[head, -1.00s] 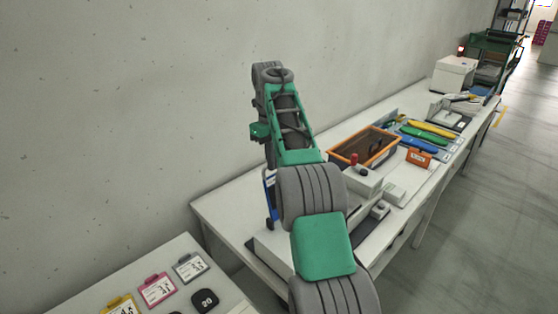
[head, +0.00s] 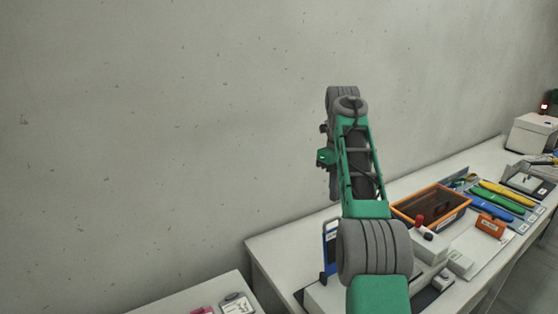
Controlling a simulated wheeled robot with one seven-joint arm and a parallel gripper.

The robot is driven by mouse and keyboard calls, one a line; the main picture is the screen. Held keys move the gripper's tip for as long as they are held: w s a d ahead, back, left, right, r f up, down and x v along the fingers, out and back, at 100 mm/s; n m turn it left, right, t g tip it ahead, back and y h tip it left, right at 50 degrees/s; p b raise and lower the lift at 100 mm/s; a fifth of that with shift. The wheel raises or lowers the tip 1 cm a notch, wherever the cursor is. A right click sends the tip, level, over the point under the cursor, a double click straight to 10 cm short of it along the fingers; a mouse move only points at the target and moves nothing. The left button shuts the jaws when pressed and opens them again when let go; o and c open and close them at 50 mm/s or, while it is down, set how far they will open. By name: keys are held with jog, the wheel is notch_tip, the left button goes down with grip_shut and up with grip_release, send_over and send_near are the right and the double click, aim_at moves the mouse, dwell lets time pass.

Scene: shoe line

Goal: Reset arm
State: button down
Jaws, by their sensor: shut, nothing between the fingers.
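My arm rises from the bottom of the head view, in grey and green links, and folds over at a grey joint near the top. Its far part hangs behind the green link and is mostly hidden. My gripper's fingers do not show; they are hidden behind my own arm. No held object shows.
A white table (head: 280,245) stands along the concrete wall (head: 170,130). A nearer table (head: 205,293) shows at the bottom.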

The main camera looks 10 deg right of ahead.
jog(key=s+a+f+n+t+b, duration=0.1)
jog(key=s+a+n+t+b, duration=0.15)
jog(key=s+a+n, duration=1.15)
jog(key=s+a+f+n+t, duration=0.1)
jog(key=s+f+n+t, duration=0.1)
jog(key=s+f+n, duration=1)
notch_tip(320, 180, down, 2)
jog(key=n, duration=0.5)
jog(key=shift+s+f+n+t+b, duration=0.15)
jog(key=shift+n+t+b, duration=0.15)
jog(key=shift+t+b, duration=0.1)
